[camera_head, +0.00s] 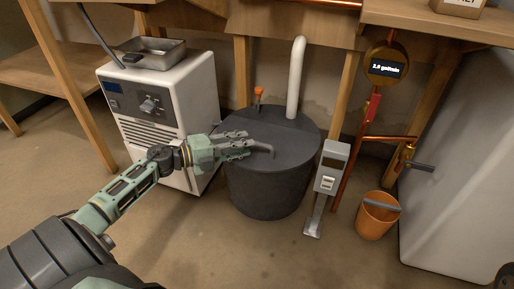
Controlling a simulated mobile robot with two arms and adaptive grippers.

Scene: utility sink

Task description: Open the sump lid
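The sump is a dark grey round basin (268,196) on the floor in the middle of the view. Its flat dark lid (290,148) is down on top. A small grey bent handle (266,150) shows on the lid. My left gripper (252,148) reaches in from the left over the lid, its fingers apart and pointing right. The fingertips are close to the handle; I cannot tell whether they touch it. My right gripper is not in view.
A white pipe (296,78) and an orange-topped fitting (259,93) rise at the sump's back. A white machine (165,105) stands left. A grey post-mounted box (331,168), copper pipes and an orange bucket (375,217) stand right. The front floor is clear.

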